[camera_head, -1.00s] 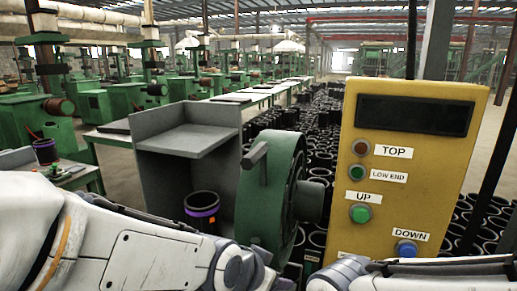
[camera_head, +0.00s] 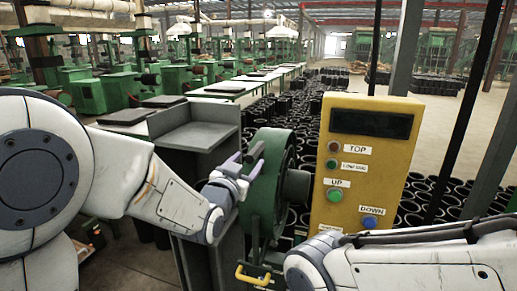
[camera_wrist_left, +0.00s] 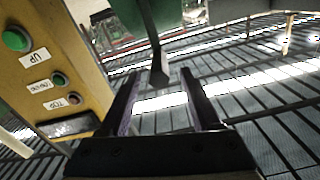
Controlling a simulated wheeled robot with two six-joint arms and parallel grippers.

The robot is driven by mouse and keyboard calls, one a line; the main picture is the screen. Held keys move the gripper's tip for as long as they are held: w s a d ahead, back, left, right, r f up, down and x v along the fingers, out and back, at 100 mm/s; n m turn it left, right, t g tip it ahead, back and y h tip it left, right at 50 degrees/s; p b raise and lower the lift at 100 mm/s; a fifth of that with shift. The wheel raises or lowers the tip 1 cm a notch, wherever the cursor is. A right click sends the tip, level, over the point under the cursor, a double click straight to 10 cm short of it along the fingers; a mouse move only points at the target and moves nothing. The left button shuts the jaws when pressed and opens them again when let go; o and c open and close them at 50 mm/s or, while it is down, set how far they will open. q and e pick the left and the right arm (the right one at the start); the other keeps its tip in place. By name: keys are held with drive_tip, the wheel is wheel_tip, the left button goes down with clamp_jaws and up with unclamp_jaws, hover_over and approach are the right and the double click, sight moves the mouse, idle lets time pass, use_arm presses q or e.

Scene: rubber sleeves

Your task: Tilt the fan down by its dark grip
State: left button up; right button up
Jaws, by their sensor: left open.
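The green fan (camera_head: 270,185) stands with its round housing upright, left of the yellow control panel. Its dark grip (camera_wrist_left: 150,32) shows in the left wrist view as a dark bar with a blocky end. My left gripper (camera_head: 250,162) is at the upper left of the fan in the head view. It is open, and in the left wrist view its fingertips (camera_wrist_left: 159,76) lie on either side of the grip's end, with gaps showing. In the head view the gripper largely hides the grip.
The yellow control panel (camera_head: 366,160) stands close right of the fan. A grey bench with a raised back (camera_head: 195,135) is behind my left arm. A yellow handle (camera_head: 253,277) sits low by the fan. Many black sleeves (camera_head: 430,195) cover the floor behind.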

sight(256, 153)
use_arm(q)
drive_tip(key=p+x, duration=0.2)
drive_tip(key=x, duration=0.3)
drive_tip(key=shift+d+r, duration=0.1)
drive_tip(key=shift+d, duration=0.2)
drive_tip(key=shift+w+d, duration=0.1)
drive_tip(key=shift+w, duration=0.4)
clamp_jaws()
drive_tip(key=shift+f, duration=0.2)
idle(0.5)
